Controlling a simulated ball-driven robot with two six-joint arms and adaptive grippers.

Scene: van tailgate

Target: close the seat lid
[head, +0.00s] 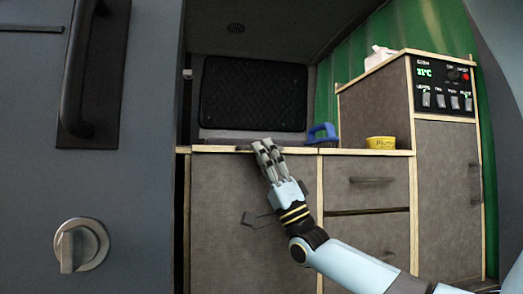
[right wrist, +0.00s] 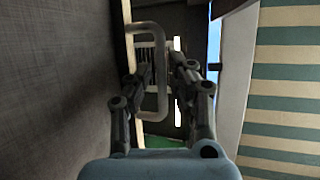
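The grey seat box (head: 235,215) stands in the middle of the head view. A thin, pale-edged strip (head: 220,149) runs along its top; I cannot tell whether this is the lid or the box rim. A black quilted panel (head: 253,95) stands upright behind it; I cannot tell if it belongs to the lid. My right gripper (head: 264,145) points up, fingertips at the strip's front edge. Contact and grip are unclear. My left gripper is out of view.
A cabinet with drawers (head: 367,175) adjoins on the right, with a blue-handled object (head: 322,132) and a yellow tub (head: 381,142) on top. A taller cabinet with a control panel (head: 445,88) stands farther right. A grey door (head: 120,190) fills the left.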

